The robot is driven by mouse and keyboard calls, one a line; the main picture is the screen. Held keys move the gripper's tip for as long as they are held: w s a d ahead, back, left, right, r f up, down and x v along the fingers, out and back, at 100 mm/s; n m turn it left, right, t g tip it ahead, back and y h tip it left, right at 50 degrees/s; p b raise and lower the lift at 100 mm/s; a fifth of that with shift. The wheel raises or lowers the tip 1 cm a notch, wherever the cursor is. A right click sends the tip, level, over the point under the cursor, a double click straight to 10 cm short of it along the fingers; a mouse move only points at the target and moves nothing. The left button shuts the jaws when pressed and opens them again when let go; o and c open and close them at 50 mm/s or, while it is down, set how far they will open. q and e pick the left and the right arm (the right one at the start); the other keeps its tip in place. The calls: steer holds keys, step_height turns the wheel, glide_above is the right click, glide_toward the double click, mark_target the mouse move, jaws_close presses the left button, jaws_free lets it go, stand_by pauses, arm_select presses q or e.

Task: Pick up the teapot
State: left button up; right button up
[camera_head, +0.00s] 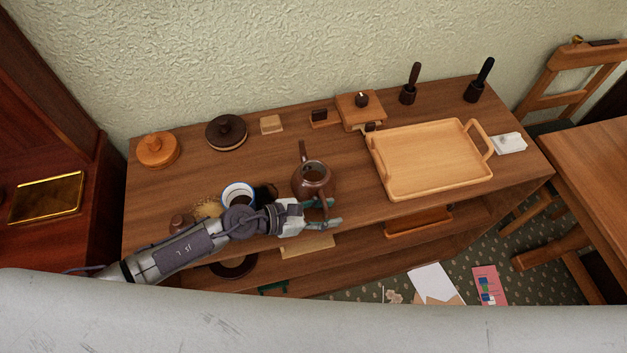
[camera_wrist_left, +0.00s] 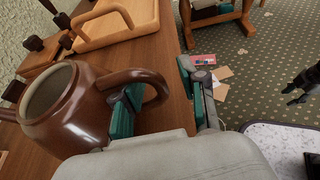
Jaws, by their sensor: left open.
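The teapot (camera_head: 313,179) is brown, glossy and lidless. It stands upright near the front edge of the wooden cabinet top, and its handle points towards the front. It also shows large at the left of the left wrist view (camera_wrist_left: 68,108). My left gripper (camera_head: 326,213) is open at the handle side of the teapot. I cannot tell whether the finger touches the handle. A dark pronged shape at the right edge may be my right gripper.
A white-and-blue cup (camera_head: 238,192) stands left of the teapot, close to my left arm. A wooden tray (camera_head: 430,157) lies to the right. Round lidded pots (camera_head: 158,149) and small wooden items stand along the back. A chair and table are at the right.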

arm_select(q)
steer(key=c, duration=0.7)
jaws_close()
arm_select(e)
steer(key=shift+a, duration=0.25)
arm_select(q)
steer(key=shift+w+r, duration=0.1)
steer(key=shift+r, duration=0.1)
arm_select(e)
steer(key=shift+r, duration=0.1)
